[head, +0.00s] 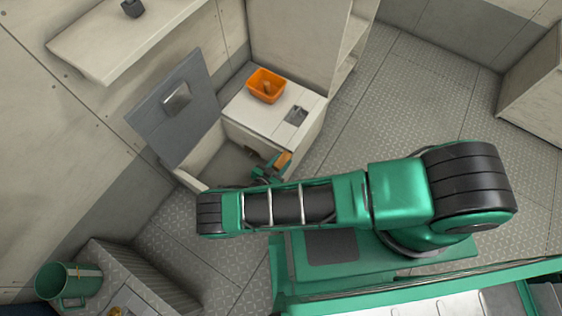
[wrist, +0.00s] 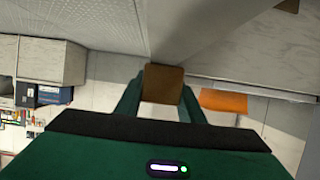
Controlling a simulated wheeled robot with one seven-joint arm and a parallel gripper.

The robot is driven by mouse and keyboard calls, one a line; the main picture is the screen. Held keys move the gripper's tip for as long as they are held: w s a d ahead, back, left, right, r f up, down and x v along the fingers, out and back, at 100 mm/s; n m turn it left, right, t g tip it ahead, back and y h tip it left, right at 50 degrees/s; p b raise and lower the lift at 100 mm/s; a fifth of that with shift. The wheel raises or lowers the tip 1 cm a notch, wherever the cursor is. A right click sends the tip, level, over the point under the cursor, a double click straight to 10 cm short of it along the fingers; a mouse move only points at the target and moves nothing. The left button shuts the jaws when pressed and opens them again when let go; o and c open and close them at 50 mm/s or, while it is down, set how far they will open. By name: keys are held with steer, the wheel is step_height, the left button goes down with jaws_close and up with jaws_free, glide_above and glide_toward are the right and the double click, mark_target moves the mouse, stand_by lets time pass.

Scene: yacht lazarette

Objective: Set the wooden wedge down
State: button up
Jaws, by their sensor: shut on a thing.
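The wooden wedge (head: 283,159) is a small brown block in my gripper (head: 274,166), which shows partly past my arm in the head view. In the wrist view the wedge (wrist: 162,84) sits between the two green fingers of my gripper (wrist: 160,92), which are shut on it. In the head view the wedge appears at the right end of an open locker (head: 198,180), near the front of a white locker top (head: 245,109). I cannot tell its exact height. My arm hides part of the locker's near side.
An orange bin (head: 266,98) with a brown thing inside stands on the white top, beside a dark recessed latch (head: 297,115). Floor at right (head: 420,95) is clear.

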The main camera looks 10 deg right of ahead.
steer(key=o, duration=1.1)
steer(key=v, duration=1.2)
